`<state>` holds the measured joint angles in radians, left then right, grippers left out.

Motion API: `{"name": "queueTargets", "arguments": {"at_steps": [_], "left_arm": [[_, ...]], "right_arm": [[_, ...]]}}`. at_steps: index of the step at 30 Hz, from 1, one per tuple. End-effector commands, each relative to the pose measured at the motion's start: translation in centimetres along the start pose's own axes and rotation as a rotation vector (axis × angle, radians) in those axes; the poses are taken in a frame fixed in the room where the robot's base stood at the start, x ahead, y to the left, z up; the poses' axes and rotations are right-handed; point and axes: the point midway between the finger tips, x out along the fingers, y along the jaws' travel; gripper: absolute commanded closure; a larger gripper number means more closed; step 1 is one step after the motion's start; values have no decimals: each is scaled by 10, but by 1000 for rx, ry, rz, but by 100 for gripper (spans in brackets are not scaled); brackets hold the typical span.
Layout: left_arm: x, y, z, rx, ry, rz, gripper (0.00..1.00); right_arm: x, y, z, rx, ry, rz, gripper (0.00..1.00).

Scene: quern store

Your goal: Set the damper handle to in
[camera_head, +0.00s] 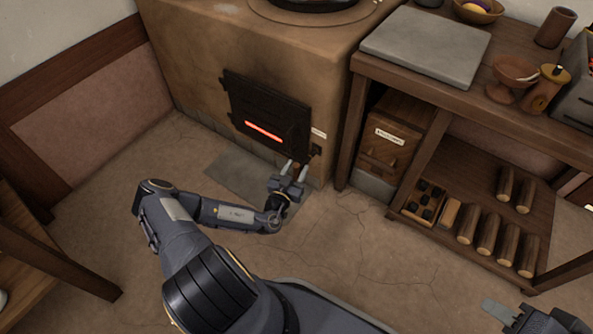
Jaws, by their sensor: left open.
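The stove (200,60) is a large tan block with a black firebox door (266,112) and a glowing red slot. To the right of the door are a small pale label (319,133) and a small dark fitting (316,150). A small brown knob, seemingly the damper handle (296,168), shows low on the stove front. My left gripper (294,170) is open, its fingertips seen on either side of the knob; I cannot tell whether they touch it. My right gripper (497,309) is partly in view at the bottom right, away from the stove; its jaws are unclear.
A wooden bench (400,78) with a grey slab (426,46) and bowls stands right of the stove. A wooden table (60,262) stands at the left. The floor between is clear.

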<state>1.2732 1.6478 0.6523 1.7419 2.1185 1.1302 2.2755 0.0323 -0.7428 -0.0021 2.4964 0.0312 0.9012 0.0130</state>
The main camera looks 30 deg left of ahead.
Motion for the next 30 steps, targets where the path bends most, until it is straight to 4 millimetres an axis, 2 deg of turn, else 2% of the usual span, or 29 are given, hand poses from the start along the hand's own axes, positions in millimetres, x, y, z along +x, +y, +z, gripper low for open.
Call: {"name": "queueTargets", "arguments": {"at_steps": [10, 18, 20, 30], "left_arm": [[6, 0, -1, 0, 0, 0, 59], [5, 0, 0, 0, 0, 0, 94], [5, 0, 0, 1, 0, 0, 100], [5, 0, -1, 0, 1, -1, 100]], "right_arm": [[1, 1, 1, 0, 0, 0, 64], [1, 1, 1, 0, 0, 0, 64], [1, 1, 1, 0, 0, 0, 64], [0, 0, 0, 0, 0, 0, 64]]}}
